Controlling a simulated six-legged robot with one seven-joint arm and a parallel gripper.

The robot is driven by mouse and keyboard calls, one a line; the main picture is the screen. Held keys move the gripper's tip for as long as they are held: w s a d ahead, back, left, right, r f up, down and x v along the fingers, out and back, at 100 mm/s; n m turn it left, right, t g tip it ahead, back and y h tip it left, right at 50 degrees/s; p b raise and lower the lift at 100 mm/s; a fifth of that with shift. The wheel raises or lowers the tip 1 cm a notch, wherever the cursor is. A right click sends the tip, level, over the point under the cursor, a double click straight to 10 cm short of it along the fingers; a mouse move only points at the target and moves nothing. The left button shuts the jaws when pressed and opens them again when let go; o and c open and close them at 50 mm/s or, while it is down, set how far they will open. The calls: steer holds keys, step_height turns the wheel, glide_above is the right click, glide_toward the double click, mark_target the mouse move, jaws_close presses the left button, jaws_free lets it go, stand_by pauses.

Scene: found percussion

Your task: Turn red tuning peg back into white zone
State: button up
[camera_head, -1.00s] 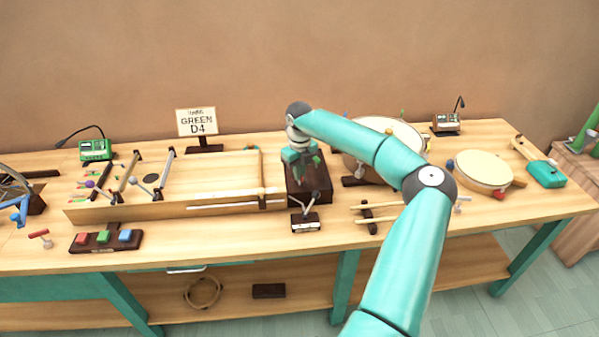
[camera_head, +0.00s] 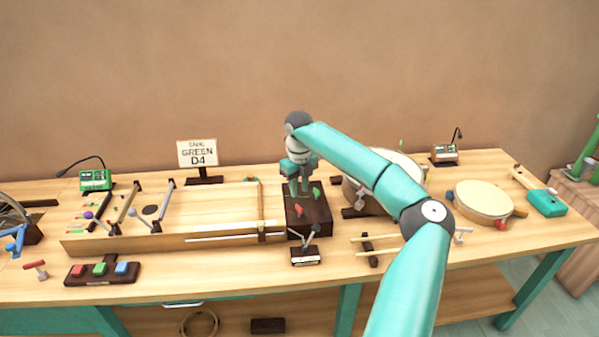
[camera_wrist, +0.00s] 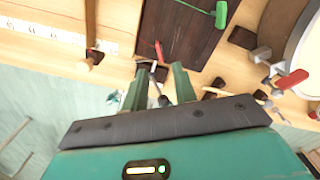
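The red tuning peg (camera_head: 299,209) stands on a dark wooden block (camera_head: 315,222) at the middle of the bench. A green peg (camera_head: 316,192) is beside it, behind and to the right. My gripper (camera_head: 299,190) is just above and behind the red peg in the head view. In the wrist view, the red peg (camera_wrist: 159,51) is beyond my gripper's fingertips (camera_wrist: 158,76), which stand apart with nothing held between them. The green peg (camera_wrist: 213,12) is further off at the top. I cannot make out a white zone near the red peg.
A long stringed wooden box (camera_head: 130,244) lies left of the block. A small dark stand (camera_head: 305,257) with a rod is close in front. A drum (camera_head: 397,160) stands at right behind my arm. A sign (camera_head: 198,153) reads GREEN D4.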

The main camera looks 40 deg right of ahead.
step_height(320, 180, up, 6)
steer(key=shift+r, duration=0.2)
stand_by(0.7)
